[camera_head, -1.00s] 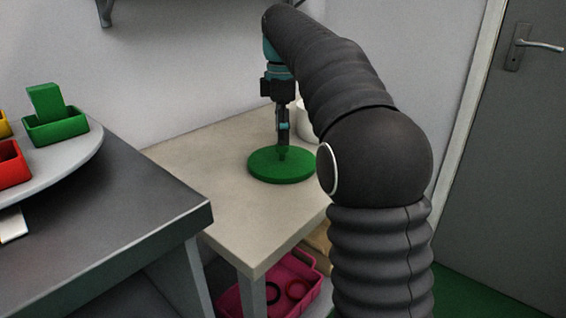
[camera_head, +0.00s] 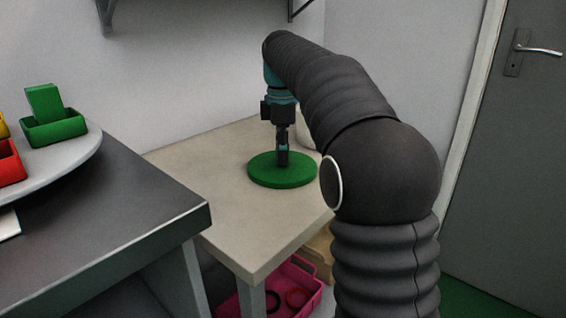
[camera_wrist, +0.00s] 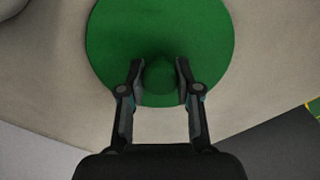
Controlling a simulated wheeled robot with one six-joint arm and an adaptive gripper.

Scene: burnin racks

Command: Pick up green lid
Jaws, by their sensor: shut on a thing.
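The green lid (camera_head: 262,176) is a flat round disc on the beige table, near the wall. In the wrist view the lid (camera_wrist: 115,40) fills the upper middle, with a round green knob (camera_wrist: 160,76) at its centre. My gripper (camera_head: 283,162) points straight down over the middle of the lid. In the wrist view my gripper (camera_wrist: 160,77) has one finger on each side of the knob, shut on it. I cannot tell whether the lid is flat on the table or slightly raised.
The beige table (camera_head: 225,215) has free room in front of the lid. A white container (camera_head: 305,130) stands behind my gripper. A dark table (camera_head: 130,215) with a grey round tray holding green, red and yellow bins is at left. A pink crate (camera_head: 312,305) sits below.

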